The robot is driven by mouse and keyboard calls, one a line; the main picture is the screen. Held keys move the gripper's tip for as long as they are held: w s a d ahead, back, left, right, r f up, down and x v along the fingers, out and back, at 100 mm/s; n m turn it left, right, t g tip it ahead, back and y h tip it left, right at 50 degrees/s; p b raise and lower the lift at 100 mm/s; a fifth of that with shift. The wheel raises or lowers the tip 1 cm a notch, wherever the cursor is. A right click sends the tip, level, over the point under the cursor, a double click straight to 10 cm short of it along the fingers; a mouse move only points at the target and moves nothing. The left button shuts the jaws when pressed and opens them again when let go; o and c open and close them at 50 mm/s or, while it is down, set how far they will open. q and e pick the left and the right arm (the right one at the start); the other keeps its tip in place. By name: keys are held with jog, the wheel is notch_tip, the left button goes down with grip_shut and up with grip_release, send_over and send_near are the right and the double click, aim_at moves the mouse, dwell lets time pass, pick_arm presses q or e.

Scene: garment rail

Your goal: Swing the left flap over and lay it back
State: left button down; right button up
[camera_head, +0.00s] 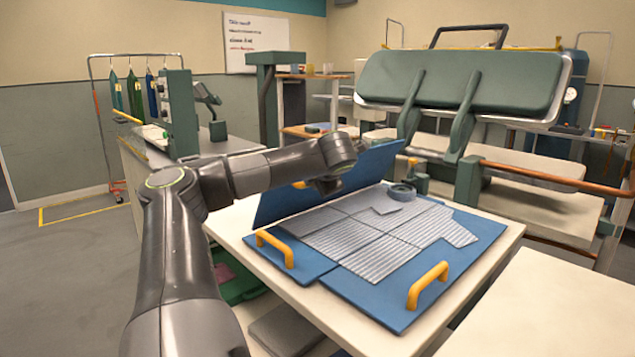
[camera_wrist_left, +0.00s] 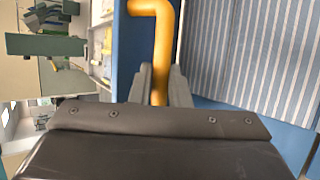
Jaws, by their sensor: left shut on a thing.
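A blue folding board (camera_head: 365,292) lies on a pale table, with a grey-blue striped garment (camera_head: 350,238) spread flat on it. One blue flap (camera_head: 285,200) stands steeply raised along the far left side of the board. Two other yellow handles (camera_head: 275,248) (camera_head: 428,285) are on the front panels, which lie flat. My right gripper is out of view.
A press with a green padded lid (camera_head: 460,85) stands behind on the right. A rail with hanging clothes (camera_head: 135,95) is at the far left. A bare pale tabletop (camera_head: 550,310) is at front right.

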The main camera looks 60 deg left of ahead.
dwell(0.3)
pick_arm(q)
jog(key=c, duration=1.7)
grip_release()
jog(key=shift+c, duration=0.2)
jog(key=o, duration=0.4)
jog(key=shift+w+f, duration=0.2)
jog(key=shift+s+r, duration=0.1)
jog(key=shift+r, duration=0.1)
